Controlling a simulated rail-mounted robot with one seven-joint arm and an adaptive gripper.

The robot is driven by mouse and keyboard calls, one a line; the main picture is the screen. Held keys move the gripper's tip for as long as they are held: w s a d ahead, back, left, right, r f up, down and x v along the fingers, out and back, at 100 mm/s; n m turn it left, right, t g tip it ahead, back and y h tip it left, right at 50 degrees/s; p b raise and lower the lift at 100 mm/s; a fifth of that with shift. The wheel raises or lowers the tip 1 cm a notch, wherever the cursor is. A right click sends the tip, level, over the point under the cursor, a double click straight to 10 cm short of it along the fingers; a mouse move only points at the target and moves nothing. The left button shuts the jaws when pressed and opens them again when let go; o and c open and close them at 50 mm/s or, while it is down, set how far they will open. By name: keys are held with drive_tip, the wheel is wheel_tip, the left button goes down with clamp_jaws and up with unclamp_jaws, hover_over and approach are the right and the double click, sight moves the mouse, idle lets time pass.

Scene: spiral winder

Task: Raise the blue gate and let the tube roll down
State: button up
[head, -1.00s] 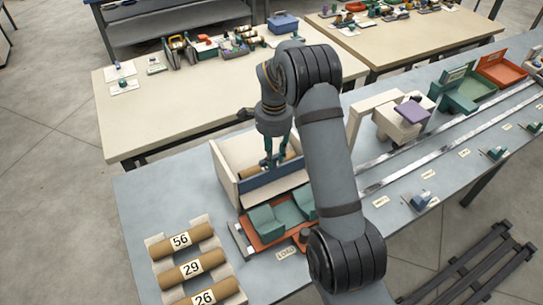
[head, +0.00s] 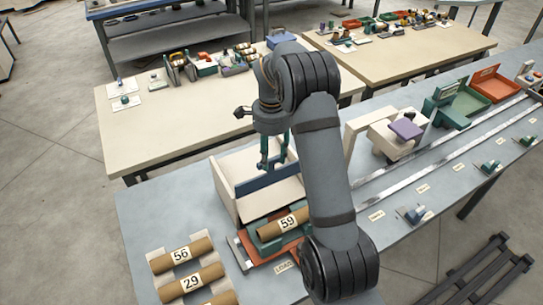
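The blue gate (head: 262,182) is raised at the front of the white chute (head: 226,190), with the pale ramp showing below it. My gripper (head: 273,165) is at the gate's top edge and appears shut on it; the fingertips are small in the view. A brown tube labelled 59 (head: 268,231) lies in the green cradle on the orange carriage (head: 255,256), just in front of the chute. My arm covers the right end of the tube and carriage.
Tubes 56 (head: 165,262) and 29 (head: 172,290) lie on a rack at the lower left, with another below. A white machine with a purple top (head: 406,129) stands right of my arm. Long rails (head: 440,147) run to the right.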

sight(271, 166)
drive_tip(key=shift+o, duration=0.2)
drive_tip(key=shift+f, duration=0.15)
wheel_tip(271, 166, up, 12)
idle(0.4)
idle(0.3)
wheel_tip(271, 166, down, 16)
drive_tip(key=shift+s+a+f+b, duration=0.1)
drive_tip(key=shift+b, duration=0.9)
drive_tip(key=shift+f, duration=0.4)
drive_tip(key=shift+r, duration=0.15)
